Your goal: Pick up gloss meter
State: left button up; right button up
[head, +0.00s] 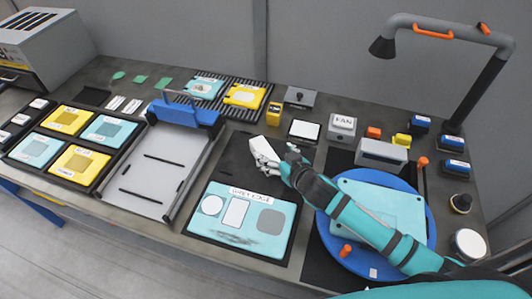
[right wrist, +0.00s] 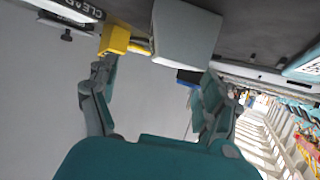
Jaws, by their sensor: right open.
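A pale grey block (head: 263,148), which looks like the gloss meter, rests on the dark mat in the middle of the bench in the head view. In the right wrist view a grey block (right wrist: 187,34) lies just beyond my fingertips, nearer the picture's right finger; I take it as the same block. My right gripper (head: 284,156) is at the block's right side in the head view. In the right wrist view the gripper (right wrist: 158,75) has its fingers wide apart with nothing held between them. Whether a finger touches the block is unclear. My left gripper is not in view.
A teal panel (head: 225,238) lies in front of the mat. A blue round turntable (head: 326,242) is under my right arm. A white tray with a blue bridge (head: 185,113) stands left. A yellow block (head: 273,114) stands behind. A lamp (head: 383,47) overhangs the right side.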

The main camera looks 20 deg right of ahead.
aim_at(267, 150)
jog(key=shift+a+f+p+x, duration=0.2)
jog(key=shift+p+x, duration=0.15)
jog(key=shift+x, duration=0.95)
jog(key=shift+a+f+p+x, duration=0.1)
jog(key=shift+a+p+x, duration=0.2)
jog(key=shift+x, duration=1)
jog(key=shift+s+d, duration=0.1)
jog(key=shift+s, duration=0.1)
jog(key=shift+c, duration=0.2)
jog(key=c, duration=1.6)
